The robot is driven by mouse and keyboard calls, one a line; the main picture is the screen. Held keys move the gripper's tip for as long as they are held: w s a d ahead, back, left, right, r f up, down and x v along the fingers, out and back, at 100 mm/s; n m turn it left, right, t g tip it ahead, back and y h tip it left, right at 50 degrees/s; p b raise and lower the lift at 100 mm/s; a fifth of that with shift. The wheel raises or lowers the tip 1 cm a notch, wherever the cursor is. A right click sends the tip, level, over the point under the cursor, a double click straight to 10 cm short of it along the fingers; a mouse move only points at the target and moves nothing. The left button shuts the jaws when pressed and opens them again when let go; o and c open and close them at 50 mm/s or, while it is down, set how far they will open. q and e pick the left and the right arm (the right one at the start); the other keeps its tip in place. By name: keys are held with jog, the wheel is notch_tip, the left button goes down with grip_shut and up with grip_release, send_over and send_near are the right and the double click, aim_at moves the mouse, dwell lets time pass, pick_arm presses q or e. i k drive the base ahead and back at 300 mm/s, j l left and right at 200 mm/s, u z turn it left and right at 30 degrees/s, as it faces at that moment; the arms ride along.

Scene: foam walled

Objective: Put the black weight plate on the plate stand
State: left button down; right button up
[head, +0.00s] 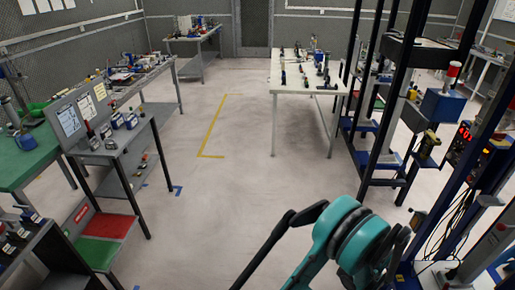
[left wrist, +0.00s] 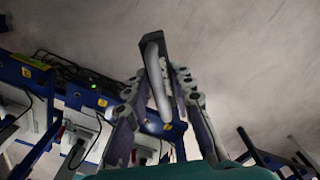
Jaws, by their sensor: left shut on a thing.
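In the left wrist view my left gripper (left wrist: 162,88) is shut on a narrow dark grey thing (left wrist: 152,48) with a curved, shiny edge. It looks like the black weight plate seen nearly edge-on, though its face is hidden. Behind it are pale floor and the blue base of some equipment. In the head view a teal and black arm of mine reaches in at the bottom, right of the middle; no fingertips show there. My right gripper is not in view. I cannot pick out the plate stand with certainty in either view.
Tall dark posts of a rack (head: 352,70) and blue-framed equipment (head: 455,165) with cables crowd the right. A white table (head: 283,86) with small items stands at the back. Grey benches (head: 128,150) and a green table (head: 25,160) line the left. The middle floor is clear.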

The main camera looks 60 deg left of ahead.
aim_at(122, 137)
jog(key=u, duration=1.65)
jog(key=i+j+u, duration=0.4)
jog(key=i+u, duration=0.4)
jog(key=i+j, duration=0.1)
jog(key=i, duration=0.45)
jog(key=i+j, duration=0.15)
jog(key=i, duration=0.4)
jog(key=i+j, duration=0.1)
jog(key=i, duration=0.45)
